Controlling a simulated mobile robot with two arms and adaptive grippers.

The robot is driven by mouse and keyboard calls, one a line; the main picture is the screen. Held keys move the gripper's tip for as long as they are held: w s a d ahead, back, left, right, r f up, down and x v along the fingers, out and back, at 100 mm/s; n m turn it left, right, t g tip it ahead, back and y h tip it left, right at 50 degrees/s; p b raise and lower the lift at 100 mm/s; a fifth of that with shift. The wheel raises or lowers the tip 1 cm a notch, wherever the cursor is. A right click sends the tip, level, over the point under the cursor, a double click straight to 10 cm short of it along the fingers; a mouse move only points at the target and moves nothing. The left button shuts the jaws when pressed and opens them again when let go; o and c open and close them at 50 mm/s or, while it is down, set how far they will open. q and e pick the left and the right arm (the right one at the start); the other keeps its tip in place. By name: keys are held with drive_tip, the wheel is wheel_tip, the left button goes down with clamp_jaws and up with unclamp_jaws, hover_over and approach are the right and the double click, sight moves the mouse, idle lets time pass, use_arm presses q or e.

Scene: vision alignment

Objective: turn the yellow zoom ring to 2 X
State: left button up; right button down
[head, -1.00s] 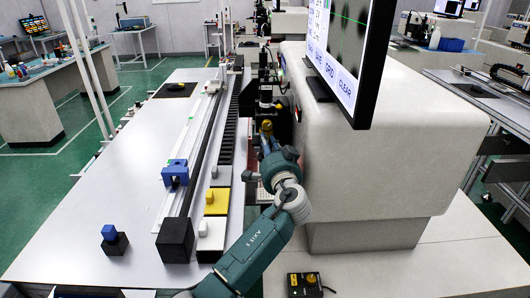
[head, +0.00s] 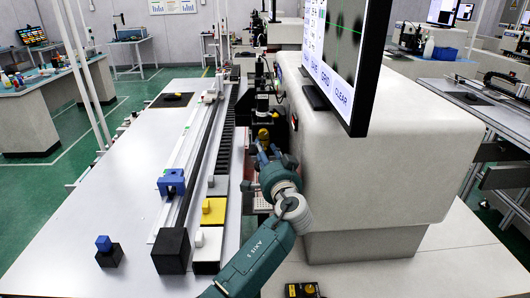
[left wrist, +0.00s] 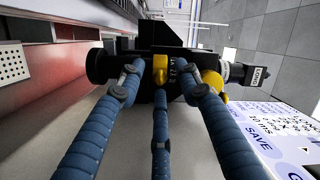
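The yellow zoom ring (head: 263,135) shows small on the dark optics column beside the big machine in the head view. In the left wrist view, a black lens assembly (left wrist: 182,62) lies across the top, with a yellow part (left wrist: 160,70) at its middle and another yellow piece (left wrist: 212,84) at its right. I cannot tell whether both belong to the ring. My left gripper (head: 262,152) is just in front of the column. Its blue fingers (left wrist: 162,76) are spread apart around the middle yellow part; contact cannot be told. The ring's markings are unreadable. My right gripper is out of view.
A monitor (head: 345,60) overhangs the pale machine housing (head: 385,150) on the right. A rail with a blue carriage (head: 171,182), a black block (head: 171,250), and yellow (head: 214,211) and white blocks (head: 207,247) stand left of my arm. The left tabletop is mostly clear.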

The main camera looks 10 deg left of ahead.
use_arm(q)
drive_tip(key=v, duration=1.1)
drive_tip(key=shift+s+d, duration=0.2)
drive_tip(key=shift+s, duration=0.1)
drive_tip(key=shift+r, duration=0.1)
